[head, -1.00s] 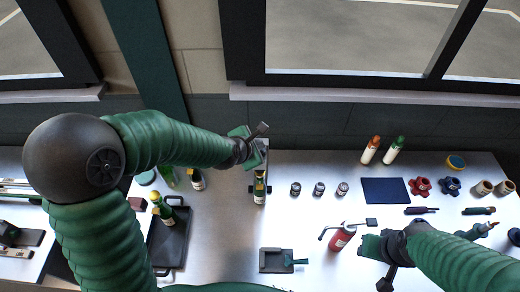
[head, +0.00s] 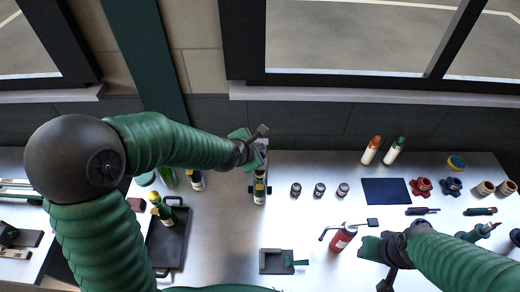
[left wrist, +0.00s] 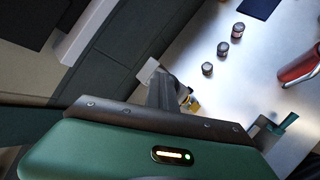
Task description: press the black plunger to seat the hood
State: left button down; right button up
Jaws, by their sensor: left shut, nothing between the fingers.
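A dark bottle with a pale label and yellow neck markings (head: 259,190) stands upright in a holder with dark side pieces at the back edge of the bench. My left gripper (head: 260,158) is shut and empty, right over the top of this bottle. The black plunger and the hood cannot be told apart there; the gripper covers that spot. In the left wrist view the dark fingers (left wrist: 166,92) point down at the bottle, of which only a yellowish part (left wrist: 193,103) shows. Contact cannot be told. My right gripper (head: 372,248) is low at the right, its finger gap unclear.
Several small jars (head: 319,190) stand right of the bottle. A red bottle (head: 342,238) stands near my right gripper. A dark tray (head: 164,268) with a green bottle (head: 163,212) is at left. A dark box (head: 270,266) lies at the front. A navy mat (head: 386,191) lies right.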

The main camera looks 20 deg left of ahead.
pick_arm(q)
jog(key=shift+f, duration=0.35)
jog(key=shift+s+d+f+b, duration=0.1)
jog(key=shift+s+f+b, duration=0.35)
jog(key=shift+f+b, duration=0.05)
dwell(0.6)
jog(key=shift+w+r+p, duration=0.25)
jog(key=shift+r+p, duration=0.3)
jog(key=shift+w+r+p, duration=0.2)
jog(key=shift+r+p, duration=0.35)
jog(key=shift+a+r, duration=0.2)
jog(key=shift+r, duration=0.15)
jog(key=shift+s+r, duration=0.1)
jog(key=shift+r, duration=0.05)
